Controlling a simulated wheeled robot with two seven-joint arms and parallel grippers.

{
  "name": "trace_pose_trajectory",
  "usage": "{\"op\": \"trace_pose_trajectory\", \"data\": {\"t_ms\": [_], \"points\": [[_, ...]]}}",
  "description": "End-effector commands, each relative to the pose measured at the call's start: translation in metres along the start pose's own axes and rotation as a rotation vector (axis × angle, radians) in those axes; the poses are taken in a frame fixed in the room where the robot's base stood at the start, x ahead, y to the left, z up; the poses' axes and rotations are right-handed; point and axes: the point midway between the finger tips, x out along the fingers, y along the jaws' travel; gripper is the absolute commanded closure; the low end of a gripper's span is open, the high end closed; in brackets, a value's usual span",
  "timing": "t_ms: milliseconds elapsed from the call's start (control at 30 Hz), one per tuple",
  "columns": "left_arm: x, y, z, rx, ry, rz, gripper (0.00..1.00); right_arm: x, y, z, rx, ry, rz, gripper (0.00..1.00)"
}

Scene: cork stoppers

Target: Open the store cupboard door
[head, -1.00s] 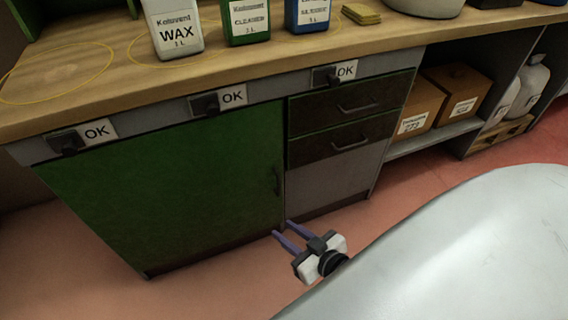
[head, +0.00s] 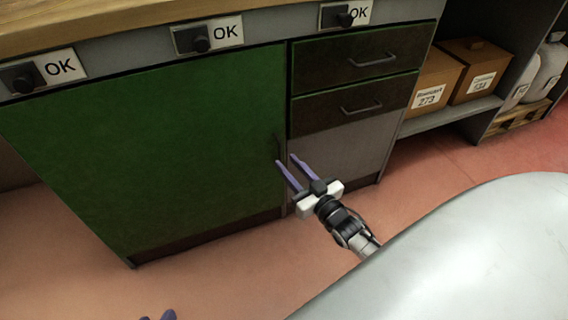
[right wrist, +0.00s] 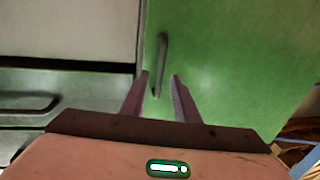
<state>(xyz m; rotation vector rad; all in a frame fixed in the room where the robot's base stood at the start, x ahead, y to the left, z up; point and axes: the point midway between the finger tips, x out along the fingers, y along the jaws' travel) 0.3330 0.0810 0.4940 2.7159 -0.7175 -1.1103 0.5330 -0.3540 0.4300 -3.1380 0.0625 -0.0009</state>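The green cupboard door (head: 150,150) is closed, flush with the cabinet front. Its dark upright handle (head: 279,147) is near the door's right edge. My right gripper (head: 286,160) is open and empty, its two purple fingers pointing at the door by the lower end of the handle. In the right wrist view the handle (right wrist: 160,62) stands just beyond and between the spread fingertips (right wrist: 160,75); I cannot see contact. Only the purple tips of my left gripper (head: 158,315) show at the bottom edge of the head view, low and away from the door.
Two dark drawers with bar handles (head: 372,60) sit right of the door. Black knobs with OK labels (head: 201,38) line the strip under the wooden worktop (head: 120,12). Boxes (head: 473,70) stand on an open shelf at right. The red floor before the door is clear.

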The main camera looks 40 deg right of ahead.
Motion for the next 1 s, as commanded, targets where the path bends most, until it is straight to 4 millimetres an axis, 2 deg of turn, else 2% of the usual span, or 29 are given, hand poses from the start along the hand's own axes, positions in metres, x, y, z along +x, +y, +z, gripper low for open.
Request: {"op": "trace_pose_trajectory", "data": {"t_ms": [100,200,567,733,1000], "points": [[0.001,0.004,-0.003,-0.007,0.026,0.017,0.69,0.018,0.000,0.002,-0.002,0.001,-0.001,0.72],[-0.001,0.006,-0.006,-0.011,0.041,0.026,0.69,0.026,0.000,0.001,-0.002,0.001,-0.001,0.72],[-0.003,0.008,-0.010,-0.014,0.051,0.032,0.69,0.031,0.000,0.000,-0.001,-0.001,0.000,0.72],[-0.003,0.008,-0.009,-0.013,0.050,0.032,0.69,0.031,0.000,0.000,-0.001,-0.001,0.000,1.00],[-0.004,0.008,-0.010,-0.013,0.049,0.031,0.69,0.029,-0.002,0.000,0.000,-0.002,-0.002,1.00]]}}
